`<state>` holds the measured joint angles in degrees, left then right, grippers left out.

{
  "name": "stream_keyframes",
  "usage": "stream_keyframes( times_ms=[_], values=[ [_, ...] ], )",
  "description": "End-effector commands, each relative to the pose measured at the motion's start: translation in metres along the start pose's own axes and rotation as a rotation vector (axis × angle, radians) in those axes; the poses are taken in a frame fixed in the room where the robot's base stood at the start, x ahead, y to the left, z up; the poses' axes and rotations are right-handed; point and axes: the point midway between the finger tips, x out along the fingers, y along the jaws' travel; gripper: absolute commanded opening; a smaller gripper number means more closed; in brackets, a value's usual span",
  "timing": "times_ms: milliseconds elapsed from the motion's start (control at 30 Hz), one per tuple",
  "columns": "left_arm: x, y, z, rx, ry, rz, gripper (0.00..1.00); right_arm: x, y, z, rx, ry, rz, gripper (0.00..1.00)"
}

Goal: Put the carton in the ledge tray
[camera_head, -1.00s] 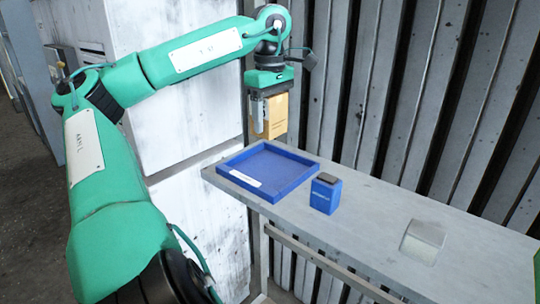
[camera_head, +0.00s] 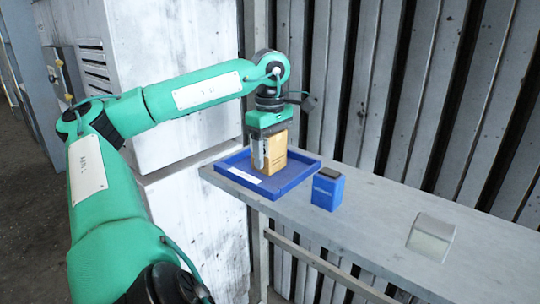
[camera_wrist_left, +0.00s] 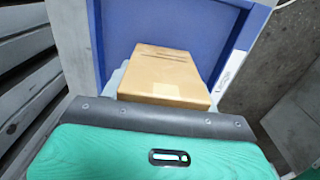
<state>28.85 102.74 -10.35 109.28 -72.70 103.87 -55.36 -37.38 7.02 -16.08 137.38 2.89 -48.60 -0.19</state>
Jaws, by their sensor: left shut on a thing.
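The carton (camera_head: 276,154) is a tan box, held upright in my left gripper (camera_head: 262,158) over the ledge tray. My left gripper is shut on it from above. The carton also shows in the left wrist view (camera_wrist_left: 165,76), in front of the blue tray floor. The ledge tray (camera_head: 296,181) is a shallow blue tray with a white label on its front rim, at the left end of the grey ledge. The carton's lower end is inside the tray's outline; I cannot tell whether it touches the floor. My right gripper is out of view.
The grey ledge (camera_head: 375,215) runs to the right. A blue box with a dark top (camera_head: 327,190) stands just right of the tray. A small grey-white wedge-shaped item (camera_head: 430,238) sits further right. A ribbed metal wall (camera_head: 400,90) rises behind the ledge.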

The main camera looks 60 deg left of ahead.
Motion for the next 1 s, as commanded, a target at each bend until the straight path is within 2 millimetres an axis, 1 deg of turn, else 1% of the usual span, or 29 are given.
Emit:
stream_keyframes(
  times_ms=[400, 433, 500, 533, 867, 1000],
  values=[
    [0.0036, 0.0001, -0.0002, 0.000, 0.000, 0.002, 0.31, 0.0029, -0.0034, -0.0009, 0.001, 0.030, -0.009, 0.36],
    [0.0032, 0.0001, -0.0001, 0.000, 0.000, 0.001, 0.64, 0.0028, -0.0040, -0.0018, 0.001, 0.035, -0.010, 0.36],
    [0.0029, 0.0001, -0.0001, 0.000, 0.000, 0.001, 0.78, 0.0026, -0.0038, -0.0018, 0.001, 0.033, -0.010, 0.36],
    [0.0029, 0.0001, -0.0001, 0.000, 0.000, 0.001, 0.82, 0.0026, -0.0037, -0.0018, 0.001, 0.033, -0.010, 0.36],
    [0.0019, 0.0001, -0.0001, 0.000, 0.000, 0.001, 0.82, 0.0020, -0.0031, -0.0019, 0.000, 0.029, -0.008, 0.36],
    [-0.0047, 0.0003, -0.0002, -0.001, 0.000, 0.001, 0.82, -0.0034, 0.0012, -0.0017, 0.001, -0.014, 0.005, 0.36]
  ],
)
